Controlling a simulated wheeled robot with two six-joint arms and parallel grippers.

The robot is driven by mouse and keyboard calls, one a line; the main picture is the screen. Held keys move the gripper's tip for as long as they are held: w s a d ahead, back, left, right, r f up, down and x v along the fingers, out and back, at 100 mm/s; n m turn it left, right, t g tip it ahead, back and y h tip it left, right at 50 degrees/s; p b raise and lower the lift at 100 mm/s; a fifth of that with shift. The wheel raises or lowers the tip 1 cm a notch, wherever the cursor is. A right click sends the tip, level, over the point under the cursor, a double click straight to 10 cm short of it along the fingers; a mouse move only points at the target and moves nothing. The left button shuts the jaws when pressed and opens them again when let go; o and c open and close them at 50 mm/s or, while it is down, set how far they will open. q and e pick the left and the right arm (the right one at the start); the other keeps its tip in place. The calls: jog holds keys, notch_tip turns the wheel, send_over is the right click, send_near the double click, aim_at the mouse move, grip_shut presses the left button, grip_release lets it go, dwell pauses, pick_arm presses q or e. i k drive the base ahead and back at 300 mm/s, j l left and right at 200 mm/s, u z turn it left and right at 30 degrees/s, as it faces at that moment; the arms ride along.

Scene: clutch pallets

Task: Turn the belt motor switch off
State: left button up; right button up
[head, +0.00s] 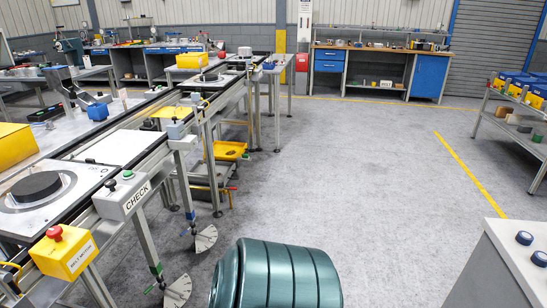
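The belt motor switch is a yellow box (66,257) with a "BELT MOTOR" label, at the lower left of the head view. A red round knob (55,233) sits on its top. I cannot tell from its look whether it is on or off. It is mounted at the near end of the belt line, at the front edge of the bench. Neither of my grippers is in view.
A grey "CHECK" box (122,197) with a green and a black button is just behind the switch, to its right. A teal ribbed drum-like thing (290,278) is at the bottom centre. A grey cabinet (515,265) stands at the right. The middle floor (350,180) is clear.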

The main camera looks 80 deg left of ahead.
aim_at(56, 231)
jog(key=u, duration=4.25)
jog(key=i+l+z, duration=0.1)
jog(key=l, duration=0.15)
jog(key=i+l+z, duration=0.1)
jog(key=l, duration=0.15)
